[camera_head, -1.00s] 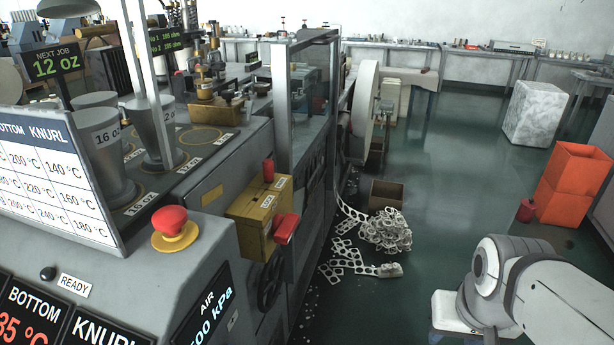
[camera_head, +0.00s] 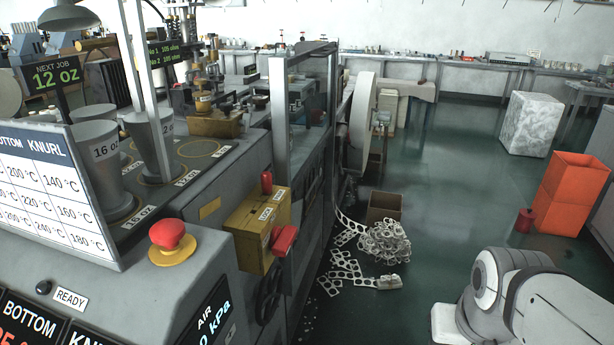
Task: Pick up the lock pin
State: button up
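A yellow lock box (camera_head: 257,230) is mounted on the side of the grey machine. A small red pin (camera_head: 266,183) stands upright at its top, beside a label that seems to read LOCK; I take this for the lock pin. A red handle or block (camera_head: 284,240) sticks out from the front of the box. My arm shows at the lower right as a white and grey link, well apart from the box. My gripper is outside the view.
A red emergency button (camera_head: 168,235) on a yellow base sits on the near panel. A heap of punched scrap strip (camera_head: 383,243) lies on the floor by a brown box (camera_head: 384,204). An orange bin (camera_head: 570,195) stands at the right. The green floor between is mostly clear.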

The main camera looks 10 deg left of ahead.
aim_at(266, 178)
jog(key=k, duration=0.6)
jog(key=z, duration=0.05)
jog(key=i, duration=1.45)
jog(key=u, duration=0.65)
